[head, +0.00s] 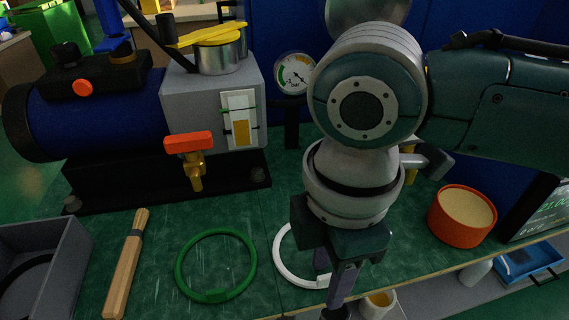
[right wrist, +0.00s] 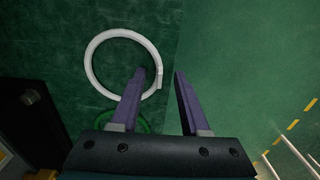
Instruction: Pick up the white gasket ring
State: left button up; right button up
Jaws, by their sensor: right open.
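The white gasket ring (head: 283,262) lies flat on the green bench top, partly hidden behind my right gripper in the head view. The whole loop of the white ring (right wrist: 90,66) shows in the right wrist view, except where a finger overlaps its lower right edge. My right gripper (head: 337,285) points down over the ring's right side and the bench's front edge. My left gripper is not in view.
A green ring (head: 216,294) lies left of the white one, with a wooden-handled tool (head: 126,262) and a grey bin (head: 75,262) farther left. The blue and grey machine (head: 190,100) stands behind. An orange tub (head: 461,216) stands right. The bench edge is close in front.

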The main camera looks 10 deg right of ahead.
jog(key=shift+c, duration=0.2)
grip_shut()
jog(key=shift+r, duration=0.1)
dwell(0.4)
